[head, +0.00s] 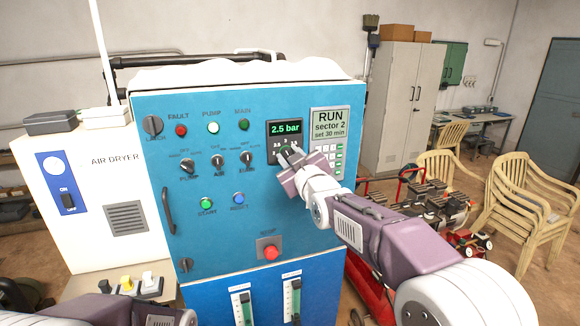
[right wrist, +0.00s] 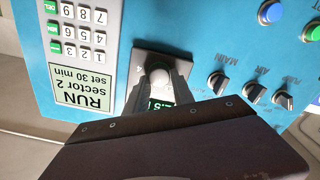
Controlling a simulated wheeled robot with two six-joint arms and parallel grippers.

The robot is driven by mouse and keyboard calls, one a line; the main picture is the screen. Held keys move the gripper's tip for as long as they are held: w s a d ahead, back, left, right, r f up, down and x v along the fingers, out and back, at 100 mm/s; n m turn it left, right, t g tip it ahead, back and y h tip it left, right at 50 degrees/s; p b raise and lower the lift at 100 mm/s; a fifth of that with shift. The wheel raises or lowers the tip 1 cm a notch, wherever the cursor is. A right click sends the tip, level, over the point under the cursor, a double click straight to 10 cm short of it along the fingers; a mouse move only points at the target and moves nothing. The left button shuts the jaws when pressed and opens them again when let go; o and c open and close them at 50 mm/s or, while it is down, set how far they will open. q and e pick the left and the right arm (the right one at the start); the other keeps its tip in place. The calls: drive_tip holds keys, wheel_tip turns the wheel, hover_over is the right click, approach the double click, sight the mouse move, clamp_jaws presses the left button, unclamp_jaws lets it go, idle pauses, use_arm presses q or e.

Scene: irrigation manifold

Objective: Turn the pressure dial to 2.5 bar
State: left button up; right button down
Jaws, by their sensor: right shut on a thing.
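The pressure dial's dark plate (head: 274,142) is on the blue control panel (head: 200,112), below a green display (head: 285,128) that reads 2.5 bar. My right gripper (head: 287,153) reaches it from the lower right and covers most of the knob. In the right wrist view, upside down, the jaws of my right gripper (right wrist: 160,84) are shut on the grey dial knob (right wrist: 160,71), with the display (right wrist: 160,104) partly visible between the fingers. Only parts of my left arm show at the bottom left of the head view; its gripper is out of sight.
A keypad (head: 327,160) and RUN sign (head: 329,124) sit right of the dial. Selector knobs (head: 218,161) and lamps are to the left. A red stop button (head: 271,252) is below. Chairs (head: 520,205) and a red cart (head: 445,215) stand to the right.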

drive_tip(key=shift+f+n+b, duration=0.15)
drive_tip(key=shift+n+b, duration=0.95)
drive_tip(key=shift+n, duration=0.5)
drive_tip(key=c, duration=1.1)
unclamp_jaws()
drive_tip(key=shift+w, duration=0.1)
drive_tip(key=b+v, duration=0.4)
drive_tip(key=v, duration=0.5)
drive_tip(key=shift+b, duration=0.3)
